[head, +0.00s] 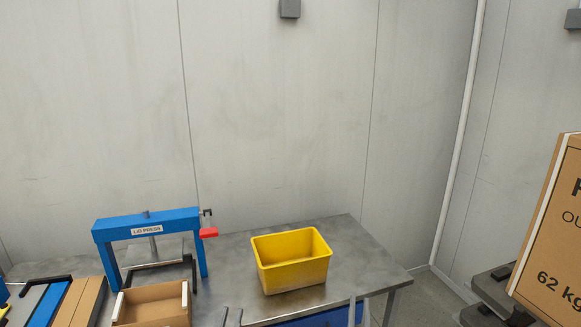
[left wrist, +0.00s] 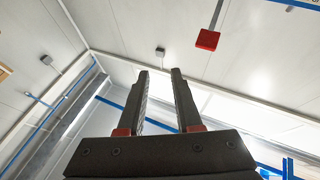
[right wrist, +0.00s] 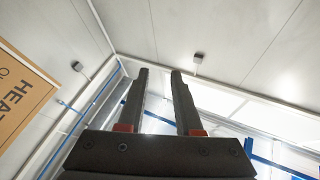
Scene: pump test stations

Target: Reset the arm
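Most of both arms is out of the head view.
A blue lid press (head: 147,223) with a red handle (head: 208,233) stands on the metal table (head: 365,252), a cardboard box (head: 152,306) before it. A yellow bin (head: 291,262) sits right of it. A large cardboard carton (head: 555,235) is at far right. The table's right end is clear.

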